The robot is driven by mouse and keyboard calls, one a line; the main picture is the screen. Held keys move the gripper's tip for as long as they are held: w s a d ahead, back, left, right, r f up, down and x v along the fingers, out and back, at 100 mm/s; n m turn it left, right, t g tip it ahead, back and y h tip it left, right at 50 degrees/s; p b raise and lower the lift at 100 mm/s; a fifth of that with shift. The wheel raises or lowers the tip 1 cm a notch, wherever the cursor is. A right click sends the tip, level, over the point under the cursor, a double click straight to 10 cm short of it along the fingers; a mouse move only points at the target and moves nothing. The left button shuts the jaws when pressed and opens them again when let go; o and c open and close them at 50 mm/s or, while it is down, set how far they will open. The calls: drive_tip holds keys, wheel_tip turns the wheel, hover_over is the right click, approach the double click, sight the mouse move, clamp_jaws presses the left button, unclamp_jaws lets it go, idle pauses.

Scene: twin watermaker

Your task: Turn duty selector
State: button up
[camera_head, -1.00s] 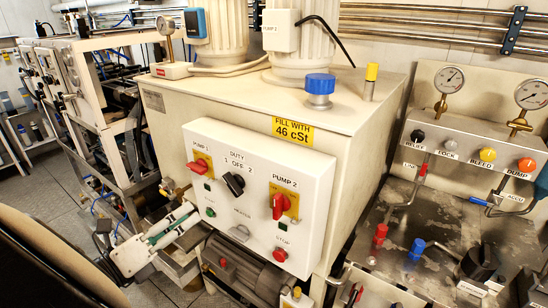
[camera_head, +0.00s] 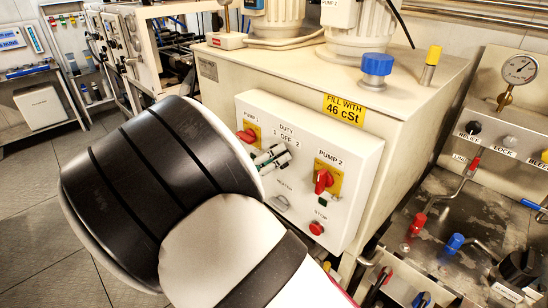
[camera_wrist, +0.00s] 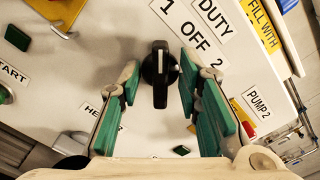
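The duty selector is a black knob (camera_wrist: 160,72) with a white line, on the white control panel (camera_head: 345,205) under the "DUTY 1 OFF 2" label (camera_wrist: 195,35). In the wrist view its line points up, towards the 1 side of the label. My gripper (camera_wrist: 158,62) is open, with a green-padded finger on each side of the knob and a gap visible on both sides. In the head view my gripper (camera_head: 272,157) is in front of the panel below the label and hides the knob.
Red-handled PUMP 1 (camera_head: 247,135) and PUMP 2 (camera_head: 322,182) switches flank the selector. A red stop button (camera_head: 317,228) sits lower right. A blue cap (camera_head: 376,66) and a yellow-topped post (camera_head: 431,62) stand on the tank top.

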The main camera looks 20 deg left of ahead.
clamp_jaws()
drive_tip(key=shift+m, duration=0.4)
drive_tip(key=m, duration=0.3)
drive_tip(key=shift+m, duration=0.3)
drive_tip(key=m+b, duration=0.1)
drive_tip(key=m, duration=0.3)
drive_tip(key=shift+d+m, duration=0.15)
drive_tip(key=shift+m, duration=0.15)
drive_tip(key=shift+s+d+m+b, duration=0.1)
drive_tip(key=shift+m+b, duration=0.5)
drive_tip(key=shift+m, duration=1.65)
drive_tip(key=shift+s+d+m+b, duration=0.1)
drive_tip(key=shift+m+b, duration=0.5)
drive_tip(key=shift+m, duration=1.65)
